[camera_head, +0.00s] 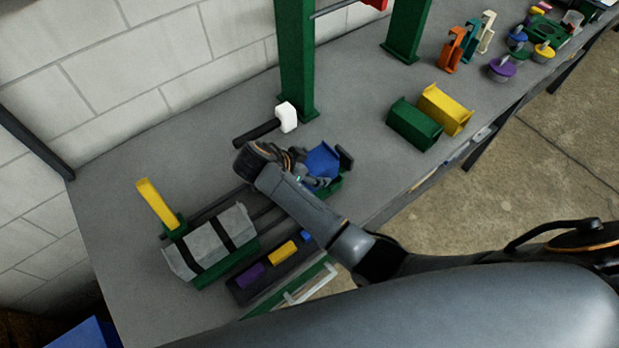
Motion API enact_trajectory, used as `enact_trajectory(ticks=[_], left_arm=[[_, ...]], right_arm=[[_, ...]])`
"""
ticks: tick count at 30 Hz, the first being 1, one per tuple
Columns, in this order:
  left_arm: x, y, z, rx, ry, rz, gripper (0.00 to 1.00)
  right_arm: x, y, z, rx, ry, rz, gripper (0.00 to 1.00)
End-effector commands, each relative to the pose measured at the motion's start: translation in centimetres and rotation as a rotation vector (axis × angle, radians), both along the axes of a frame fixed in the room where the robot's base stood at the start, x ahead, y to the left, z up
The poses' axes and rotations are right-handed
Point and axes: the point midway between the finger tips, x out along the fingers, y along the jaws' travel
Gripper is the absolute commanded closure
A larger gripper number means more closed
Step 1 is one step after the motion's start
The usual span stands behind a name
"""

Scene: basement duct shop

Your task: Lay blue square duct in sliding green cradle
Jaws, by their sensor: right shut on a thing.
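The blue square duct (322,160) is on the bench, partly covered by my right gripper (322,178) and wrist. My right gripper is shut on the duct. A green cradle (333,190) shows as a small strip just below and beside the duct; the rest of it is hidden by my arm. I cannot tell whether the duct rests in the cradle or is held just above it. My left gripper is not in view.
A strapped grey duct (212,243), a yellow lever (157,203) and a dark tray (240,292) of coloured blocks are left of my arm. A white-headed mallet (287,117) lies by a green post (296,60). Green (414,124) and yellow (445,109) ducts stand right.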

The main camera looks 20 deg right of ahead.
Motion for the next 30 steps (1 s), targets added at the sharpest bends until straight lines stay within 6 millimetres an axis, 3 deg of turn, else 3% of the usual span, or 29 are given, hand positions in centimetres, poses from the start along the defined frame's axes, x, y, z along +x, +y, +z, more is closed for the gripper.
enact_trajectory(ticks=[5,12,26,27,30], left_arm=[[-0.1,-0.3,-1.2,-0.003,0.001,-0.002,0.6],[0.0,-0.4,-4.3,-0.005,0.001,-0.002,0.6],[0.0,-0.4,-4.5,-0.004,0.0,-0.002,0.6],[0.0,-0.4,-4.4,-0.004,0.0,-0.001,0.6],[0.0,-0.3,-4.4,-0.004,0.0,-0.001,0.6]], right_arm=[[0.5,0.4,-1.1,0.0,-0.002,0.0,0.8],[0.8,0.6,-4.1,-0.001,-0.002,0.001,0.8],[0.7,0.6,-4.6,0.0,0.0,0.0,0.8],[0.7,0.6,-4.5,0.001,0.0,0.0,0.27],[0.7,0.6,-4.5,0.0,0.0,0.0,0.12]])
